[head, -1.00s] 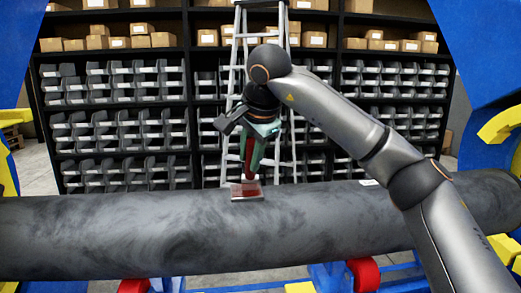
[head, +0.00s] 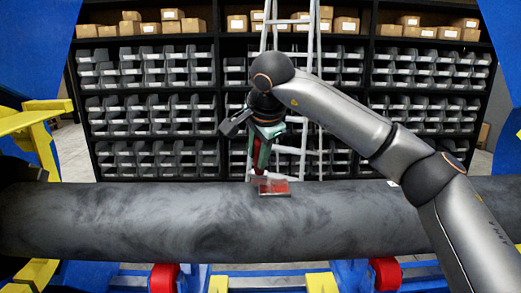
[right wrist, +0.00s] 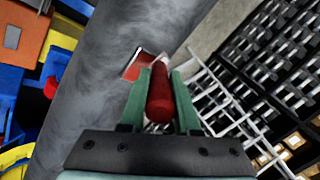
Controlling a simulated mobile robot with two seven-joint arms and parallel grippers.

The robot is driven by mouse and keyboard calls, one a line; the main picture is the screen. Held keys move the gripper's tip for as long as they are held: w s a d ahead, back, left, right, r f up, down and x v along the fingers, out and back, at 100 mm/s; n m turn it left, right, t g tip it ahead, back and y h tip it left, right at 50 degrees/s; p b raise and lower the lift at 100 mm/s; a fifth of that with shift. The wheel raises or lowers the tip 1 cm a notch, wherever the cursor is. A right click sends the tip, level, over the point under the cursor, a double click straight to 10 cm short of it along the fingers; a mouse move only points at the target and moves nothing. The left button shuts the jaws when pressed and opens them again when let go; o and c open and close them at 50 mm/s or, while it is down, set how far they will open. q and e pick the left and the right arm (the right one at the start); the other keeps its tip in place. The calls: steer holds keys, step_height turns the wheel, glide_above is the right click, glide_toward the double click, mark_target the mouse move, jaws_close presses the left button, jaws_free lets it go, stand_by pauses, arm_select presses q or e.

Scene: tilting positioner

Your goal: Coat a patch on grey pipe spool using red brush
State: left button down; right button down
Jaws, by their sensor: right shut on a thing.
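The grey pipe spool (head: 130,215) lies across the front of the head view, with dark, cloudy mottling. A small rectangular patch (head: 278,188) on its upper side looks mostly red with a pale edge; it also shows in the right wrist view (right wrist: 133,70). My right gripper (head: 262,152) is shut on the red brush (head: 258,163), above the patch's left part. The brush handle (right wrist: 160,95) sits between the green fingers in the right wrist view. The brush's lower end is at the patch; I cannot tell whether it touches. My left gripper is not in view.
Blue positioner frames with yellow parts (head: 35,120) stand at both sides. Red rollers (head: 164,277) sit below the pipe. Behind it are a grey ladder (head: 312,80) and a dark shelf with bins (head: 150,120) and cardboard boxes (head: 345,25).

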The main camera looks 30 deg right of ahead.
steer(key=shift+d, duration=0.4)
steer(key=s+d, duration=0.3)
steer(key=d, duration=0.3)
steer(key=shift+d, duration=0.15)
stand_by(0.4)
step_height(320, 180, up, 6)
steer(key=shift+p, duration=0.3)
stand_by(0.4)
